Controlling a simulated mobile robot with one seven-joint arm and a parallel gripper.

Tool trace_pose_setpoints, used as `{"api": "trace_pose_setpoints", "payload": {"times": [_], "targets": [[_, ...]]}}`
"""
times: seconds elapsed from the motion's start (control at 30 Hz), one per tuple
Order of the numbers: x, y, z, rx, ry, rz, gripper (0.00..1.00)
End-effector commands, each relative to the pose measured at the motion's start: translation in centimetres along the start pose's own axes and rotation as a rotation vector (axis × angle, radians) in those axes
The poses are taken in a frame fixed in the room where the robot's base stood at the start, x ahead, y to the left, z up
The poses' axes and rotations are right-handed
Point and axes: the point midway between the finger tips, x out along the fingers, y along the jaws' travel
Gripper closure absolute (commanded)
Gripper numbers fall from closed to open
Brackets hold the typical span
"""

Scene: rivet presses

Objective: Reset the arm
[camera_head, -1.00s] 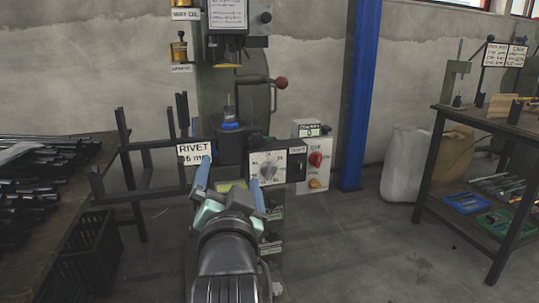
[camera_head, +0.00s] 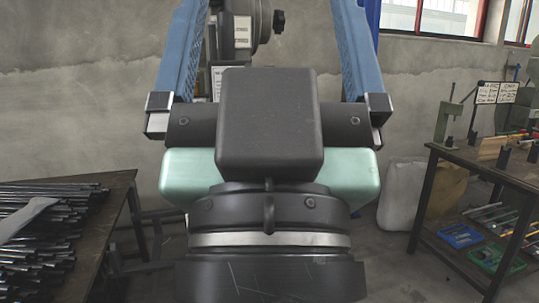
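My gripper (camera_head: 268,45) fills the middle of the head view, close to the camera and pointing up and away. Its two blue fingers stand wide apart on either side of the dark gripper body, and the tips run to or past the top edge. Nothing shows held between them. Behind it, the rivet press (camera_head: 240,28) shows only in its upper part, with a dark round housing and knob. The rest of the press is hidden behind my gripper.
A table with many dark metal rods (camera_head: 40,240) stands at the left. A dark workbench (camera_head: 480,165) with tools and blue and green trays on its lower shelf stands at the right. A pale container (camera_head: 405,195) sits on the floor beside it. Floor between is partly visible.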

Motion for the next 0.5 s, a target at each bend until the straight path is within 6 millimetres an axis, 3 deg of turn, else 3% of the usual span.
{"api": "trace_pose_setpoints", "payload": {"times": [0.03,0.5], "targets": [[2.3,0.0,-2.2,0.001,-0.001,0.000,0.00],[12.6,0.0,-11.8,0.002,-0.001,-0.001,0.00]]}}
